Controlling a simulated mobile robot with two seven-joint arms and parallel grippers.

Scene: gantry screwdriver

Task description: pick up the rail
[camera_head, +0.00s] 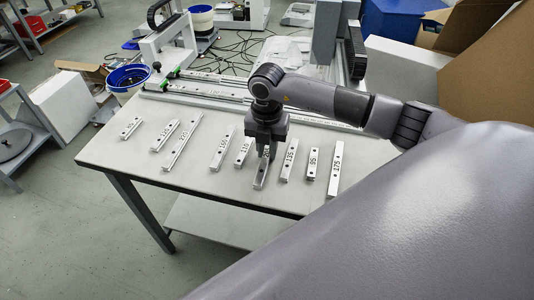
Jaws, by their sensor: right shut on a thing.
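My right gripper (267,152) points down over the middle of the white table (205,182). It is shut on a short silver rail (260,176), gripping its far end, while the near end sticks out towards me. I cannot tell whether this rail touches the tabletop. The gripper hides the rail's far end and most of its label. Other numbered rails lie in a row on both sides, including one just left (243,153) and one just right (288,161). My left gripper is not in view.
Long gantry profiles (205,86) run along the table's back edge. A blue-rimmed bucket (127,77) stands behind the left corner. The table's front strip is clear.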

